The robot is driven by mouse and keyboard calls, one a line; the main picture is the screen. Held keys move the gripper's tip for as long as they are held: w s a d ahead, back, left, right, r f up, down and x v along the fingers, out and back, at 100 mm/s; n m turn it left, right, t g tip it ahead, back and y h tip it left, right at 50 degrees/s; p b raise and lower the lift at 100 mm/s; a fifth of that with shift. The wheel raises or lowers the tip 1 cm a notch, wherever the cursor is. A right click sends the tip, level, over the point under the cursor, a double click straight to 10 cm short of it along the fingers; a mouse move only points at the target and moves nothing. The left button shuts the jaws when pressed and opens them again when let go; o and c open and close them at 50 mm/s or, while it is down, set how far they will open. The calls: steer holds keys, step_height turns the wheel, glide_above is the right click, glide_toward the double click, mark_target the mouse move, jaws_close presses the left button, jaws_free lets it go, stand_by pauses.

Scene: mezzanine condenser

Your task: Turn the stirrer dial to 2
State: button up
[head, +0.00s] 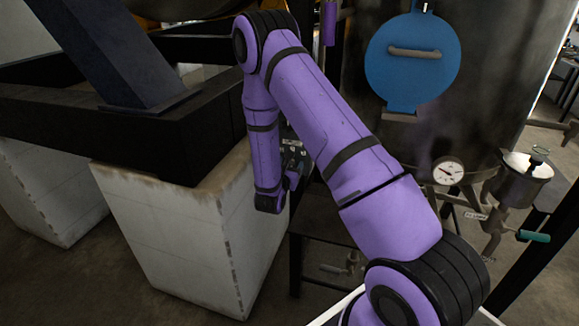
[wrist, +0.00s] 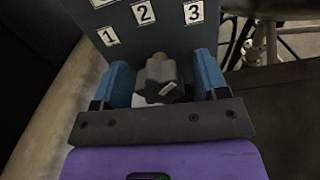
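The stirrer dial (wrist: 158,80) is a grey lobed knob with a pale mark on its face, seen in the wrist view. It sits on a dark panel (wrist: 165,37) with white labels 1 (wrist: 108,36), 2 (wrist: 144,13) and 3 (wrist: 193,12). The pale mark slants toward the upper right, roughly the side of label 3. My gripper (wrist: 165,80) has its blue fingers on either side of the dial. A gap shows at the right finger; contact at the left finger is unclear. In the head view my arm partly hides the panel (head: 294,152), and the dial cannot be made out.
A pale concrete block (head: 180,235) under a black beam (head: 90,125) stands left of my arm. A large metal vessel with a blue round cover (head: 412,60) stands at the right. A gauge (head: 448,171) and a small pot (head: 520,180) are beside it.

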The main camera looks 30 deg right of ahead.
steer(key=c, duration=0.8)
steer(key=shift+n, duration=0.4)
steer(key=n, duration=0.3)
steer(key=shift+a+n, duration=0.1)
steer(key=shift+n, duration=0.2)
steer(key=n, duration=0.5)
steer(key=shift+f+n, duration=0.1)
steer(key=shift+n, duration=0.2)
steer(key=o, duration=0.9)
steer(key=shift+o, duration=0.2)
